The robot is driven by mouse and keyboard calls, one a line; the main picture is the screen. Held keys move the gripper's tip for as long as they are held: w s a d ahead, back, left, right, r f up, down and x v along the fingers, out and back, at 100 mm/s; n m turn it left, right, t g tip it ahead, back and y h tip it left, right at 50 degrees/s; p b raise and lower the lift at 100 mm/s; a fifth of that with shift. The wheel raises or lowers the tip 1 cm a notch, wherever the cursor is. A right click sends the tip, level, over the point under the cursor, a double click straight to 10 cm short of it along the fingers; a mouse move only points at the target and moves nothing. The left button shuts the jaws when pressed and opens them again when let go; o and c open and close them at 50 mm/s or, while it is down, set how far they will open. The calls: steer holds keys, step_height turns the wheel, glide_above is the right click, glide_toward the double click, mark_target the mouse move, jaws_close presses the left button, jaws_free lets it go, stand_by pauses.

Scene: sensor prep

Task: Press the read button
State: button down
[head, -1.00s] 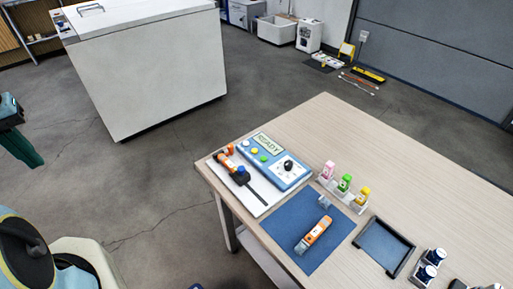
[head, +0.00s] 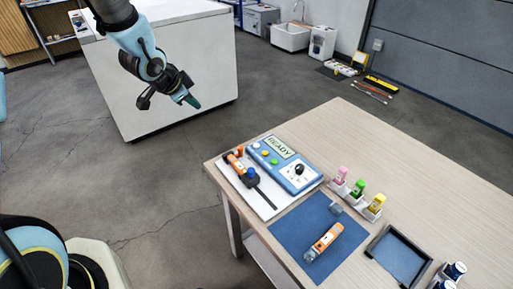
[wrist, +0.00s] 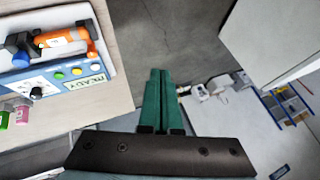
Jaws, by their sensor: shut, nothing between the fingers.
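The blue reader box (head: 300,178) sits on the table's near left corner, its screen (head: 280,147) showing READY. Its face has a green button (head: 274,161), a yellow button (head: 264,153), another small button (head: 256,145) and a black dial (head: 299,169). I cannot make out which is labelled read. The box also shows upside down at the left of the wrist view (wrist: 20,80). An orange sensor (head: 236,162) lies in a clamp with a blue knob (head: 251,173) on the white plate beside the box. My gripper (head: 192,101) is shut and empty, in the air left of the table.
A second orange device (head: 326,241) lies on the blue mat (head: 290,230). Pink, green and yellow bottles (head: 357,187) stand in a rack right of the box. A dark tray (head: 398,255) is near the right. A white cabinet (head: 185,70) stands behind my gripper.

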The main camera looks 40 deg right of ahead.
mark_target(257, 146)
steer(key=s+d+f+m+g+h, duration=0.2)
steer(key=s+d+m, duration=0.4)
steer(key=s+d, duration=0.4)
step_height(257, 146, down, 2)
steer(key=d+g, duration=0.1)
steer(key=d, duration=0.2)
steer(key=shift+s+m+h+b, duration=0.35)
steer(key=shift+s+m+h, duration=0.05)
steer(key=shift+a+f, duration=0.1)
steer(key=shift+f, duration=0.15)
step_height(257, 146, down, 8)
steer(key=b, duration=0.7)
steer(key=shift+f, duration=0.25)
steer(key=shift+f, duration=0.15)
steer(key=shift+f+b, duration=0.25)
steer(key=shift+b, duration=0.2)
steer(key=shift+f+b, duration=0.35)
steer(key=shift+f, duration=0.05)
stand_by(0.7)
stand_by(0.3)
steer(key=shift+r+p, duration=0.6)
steer(key=shift+r, duration=0.2)
